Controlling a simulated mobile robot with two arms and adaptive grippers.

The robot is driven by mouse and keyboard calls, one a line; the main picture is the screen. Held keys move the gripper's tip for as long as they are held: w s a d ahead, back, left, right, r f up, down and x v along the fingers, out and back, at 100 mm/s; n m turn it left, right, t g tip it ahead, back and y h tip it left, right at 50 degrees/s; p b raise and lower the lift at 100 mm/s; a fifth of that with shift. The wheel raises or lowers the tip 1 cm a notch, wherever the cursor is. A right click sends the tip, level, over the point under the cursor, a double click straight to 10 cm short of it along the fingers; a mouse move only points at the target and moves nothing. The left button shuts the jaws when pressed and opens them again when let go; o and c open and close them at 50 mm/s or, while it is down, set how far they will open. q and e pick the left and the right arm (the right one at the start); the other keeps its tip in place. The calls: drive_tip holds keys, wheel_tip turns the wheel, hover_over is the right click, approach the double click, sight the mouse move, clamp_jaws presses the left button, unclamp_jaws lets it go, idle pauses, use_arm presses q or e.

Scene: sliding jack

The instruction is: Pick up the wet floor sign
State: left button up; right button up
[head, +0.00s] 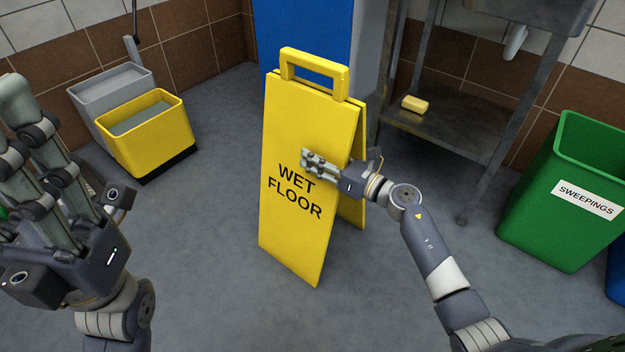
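The yellow wet floor sign (305,140) stands upright and unfolded on the grey floor in the middle of the head view. It has a loop handle (314,70) on top and black lettering on its front panel. My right gripper (306,160) is in front of the right part of the front panel, over the end of the word WET. Whether it touches the panel, and whether its fingers are apart, I cannot tell. My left gripper (22,125) is raised at the left edge, close to the camera and away from the sign. Its fingers stand apart with nothing visible between them.
A yellow mop bucket (150,145) with a grey wringer (105,92) stands at the back left. A metal sink stand (455,135) with a yellow sponge (414,104) on its shelf is behind right. A green SWEEPINGS bin (560,210) stands at the right. Floor left of the sign is clear.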

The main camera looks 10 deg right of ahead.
drive_tip(key=shift+w+a, duration=0.15)
clamp_jaws()
drive_tip(key=shift+r, duration=0.2)
drive_tip(key=shift+r, duration=0.1)
